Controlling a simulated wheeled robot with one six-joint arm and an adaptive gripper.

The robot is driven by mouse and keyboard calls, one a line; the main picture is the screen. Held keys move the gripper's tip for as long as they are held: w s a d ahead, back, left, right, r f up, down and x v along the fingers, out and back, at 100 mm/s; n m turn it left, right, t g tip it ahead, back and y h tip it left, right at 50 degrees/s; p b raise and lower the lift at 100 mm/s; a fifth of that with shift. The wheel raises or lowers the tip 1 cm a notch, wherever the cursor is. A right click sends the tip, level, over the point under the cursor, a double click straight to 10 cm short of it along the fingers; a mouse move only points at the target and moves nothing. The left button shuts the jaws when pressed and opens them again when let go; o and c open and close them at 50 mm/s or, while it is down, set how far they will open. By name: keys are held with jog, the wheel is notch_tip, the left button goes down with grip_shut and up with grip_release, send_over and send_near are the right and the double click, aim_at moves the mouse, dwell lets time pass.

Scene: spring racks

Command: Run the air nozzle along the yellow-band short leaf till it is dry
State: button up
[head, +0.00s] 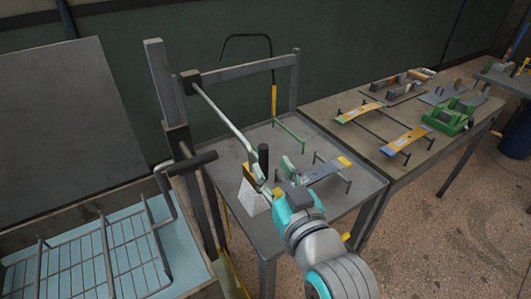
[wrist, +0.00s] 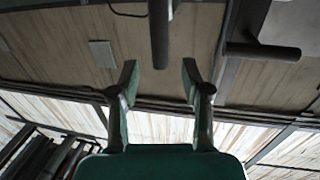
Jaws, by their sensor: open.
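A grey-blue leaf with a yellow band (head: 344,162) at its far end lies raised on thin supports over the grey bench, just right of my gripper. My gripper (head: 279,176) is open, with nothing between its fingers. In the wrist view its two green fingers (wrist: 159,72) stand apart and point upward. A black upright handle (head: 263,158) stands close to the left of my gripper. A black cylinder (wrist: 158,35), likely that handle, shows just beyond the fingertips. A slim yellow tool (head: 274,100) hangs below a black curved hose; I cannot tell whether it is the air nozzle.
A grey post frame (head: 168,110) with a long arm and a black crossbar handle (head: 192,163) stands left. A wire rack (head: 85,260) lies in a blue-lined tank there. The right bench holds more leaves (head: 405,140) and a green fixture (head: 447,117).

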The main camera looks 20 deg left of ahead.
aim_at(265, 157)
jog(key=x, duration=0.6)
grip_shut()
